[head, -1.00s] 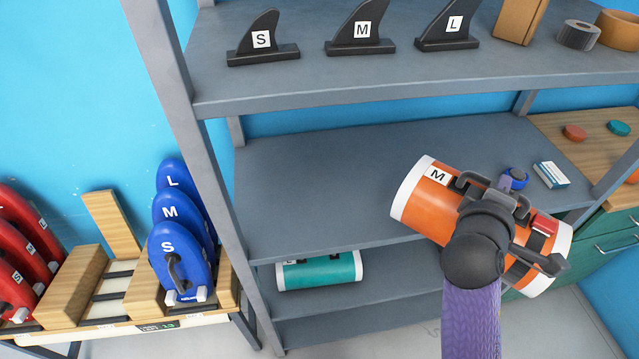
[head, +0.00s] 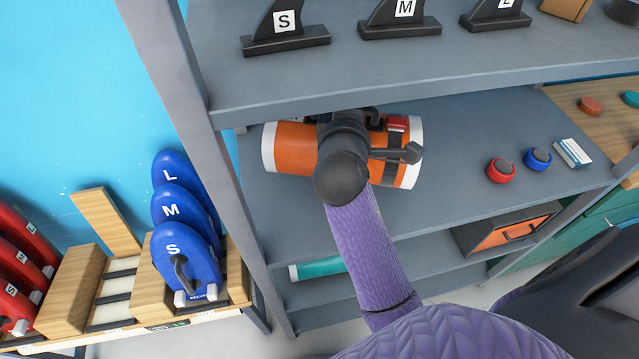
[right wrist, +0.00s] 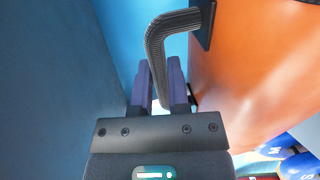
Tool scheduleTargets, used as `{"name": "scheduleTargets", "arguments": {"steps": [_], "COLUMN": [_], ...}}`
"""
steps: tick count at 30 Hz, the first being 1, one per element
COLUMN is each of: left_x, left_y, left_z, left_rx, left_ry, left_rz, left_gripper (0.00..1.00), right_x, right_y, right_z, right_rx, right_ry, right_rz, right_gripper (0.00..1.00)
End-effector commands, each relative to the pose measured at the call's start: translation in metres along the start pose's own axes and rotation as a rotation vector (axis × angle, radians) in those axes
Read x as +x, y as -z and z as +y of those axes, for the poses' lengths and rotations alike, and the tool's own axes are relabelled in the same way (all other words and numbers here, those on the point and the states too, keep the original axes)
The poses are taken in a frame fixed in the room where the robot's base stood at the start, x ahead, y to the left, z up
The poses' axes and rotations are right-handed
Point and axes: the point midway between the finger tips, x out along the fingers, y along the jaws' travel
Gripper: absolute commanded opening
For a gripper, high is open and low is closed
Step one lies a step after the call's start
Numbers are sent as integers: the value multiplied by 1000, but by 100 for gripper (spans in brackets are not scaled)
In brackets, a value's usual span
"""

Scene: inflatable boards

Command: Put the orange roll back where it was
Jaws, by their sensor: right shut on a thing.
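The orange roll (head: 290,147) with white ends and dark straps lies sideways over the left part of the middle grey shelf (head: 450,215), beneath the upper shelf. Whether it touches the shelf is hidden. My right gripper is shut on the roll's dark carry handle (right wrist: 155,50); its fingers (right wrist: 159,80) close around the handle in the right wrist view, with the orange side (right wrist: 250,60) to the right. In the head view my arm covers the fingers and the middle of the roll. My left gripper is not in view.
Fins marked S, M and L stand on the upper shelf (head: 330,75). A teal roll (head: 318,268) lies on a lower shelf. A red ring (head: 501,170), a blue ring (head: 539,159) and a small box (head: 573,153) sit right of the roll. A grey post (head: 180,90) stands at left.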

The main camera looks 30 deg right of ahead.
Motion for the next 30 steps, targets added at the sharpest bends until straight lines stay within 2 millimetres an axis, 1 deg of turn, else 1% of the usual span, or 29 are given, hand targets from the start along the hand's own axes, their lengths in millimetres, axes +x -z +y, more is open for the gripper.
{"name": "scheduleTargets", "arguments": {"steps": [6, 9, 13, 18, 25, 28, 29, 30], "left_x": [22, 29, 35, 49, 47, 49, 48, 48], "left_y": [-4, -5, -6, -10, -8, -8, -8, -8], "left_z": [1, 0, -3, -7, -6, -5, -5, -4], "left_rx": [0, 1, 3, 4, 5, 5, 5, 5], "left_ry": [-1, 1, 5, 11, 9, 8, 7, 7], "left_rz": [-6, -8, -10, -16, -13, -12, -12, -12], "left_gripper": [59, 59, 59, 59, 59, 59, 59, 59], "right_x": [8, 11, 14, 19, 18, 19, 19, 19], "right_y": [0, 0, 0, 0, 0, 0, 0, 0], "right_z": [-44, -58, -71, -99, -97, -100, -100, -100], "right_rx": [-4, -2, -1, -3, 0, -1, -1, -1], "right_ry": [3, 1, 1, 2, 0, 0, 2, 2], "right_rz": [0, 0, 1, 0, 1, 1, 1, 1], "right_gripper": [0, 0, 0, 0, 0, 0, 26, 35]}}
